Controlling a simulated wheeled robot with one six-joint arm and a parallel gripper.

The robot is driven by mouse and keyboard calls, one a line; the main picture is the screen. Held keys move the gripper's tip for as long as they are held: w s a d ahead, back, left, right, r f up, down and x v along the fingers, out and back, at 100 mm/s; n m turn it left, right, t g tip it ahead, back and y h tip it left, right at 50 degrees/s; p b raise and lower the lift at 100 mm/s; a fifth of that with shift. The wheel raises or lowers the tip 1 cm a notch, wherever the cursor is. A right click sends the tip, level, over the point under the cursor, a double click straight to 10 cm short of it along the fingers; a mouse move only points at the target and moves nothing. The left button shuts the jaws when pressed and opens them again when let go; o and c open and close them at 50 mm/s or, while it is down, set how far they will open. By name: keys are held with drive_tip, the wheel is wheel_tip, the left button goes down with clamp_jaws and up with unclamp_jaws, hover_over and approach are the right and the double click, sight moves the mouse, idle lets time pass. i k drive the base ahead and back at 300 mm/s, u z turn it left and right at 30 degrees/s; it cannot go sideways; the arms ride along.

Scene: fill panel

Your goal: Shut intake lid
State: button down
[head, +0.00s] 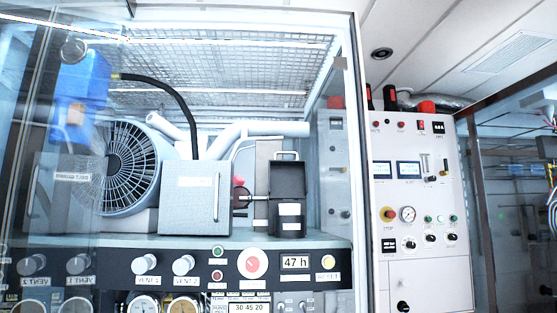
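A small dark box (290,218) with two pale labels stands on the shelf, right of the middle of the head view. A dark flap (288,178) with a light handle on top stands upright at its back; it looks like a raised lid. I cannot read the labels, so I cannot tell for sure that this is the intake. My gripper is not in view, and nothing touches the box or the flap.
A grey box (192,198) and a round fan (132,165) stand to the left. A black hose (165,85) arches above. Below is a black control panel (225,265) with knobs. A white cabinet (425,265) stands at the right. Glass at the left shows mirrored labels.

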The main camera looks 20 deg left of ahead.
sight(287, 179)
drive_tip(key=u, duration=0.4)
drive_tip(key=i, duration=0.6)
drive_tip(key=u, duration=0.6)
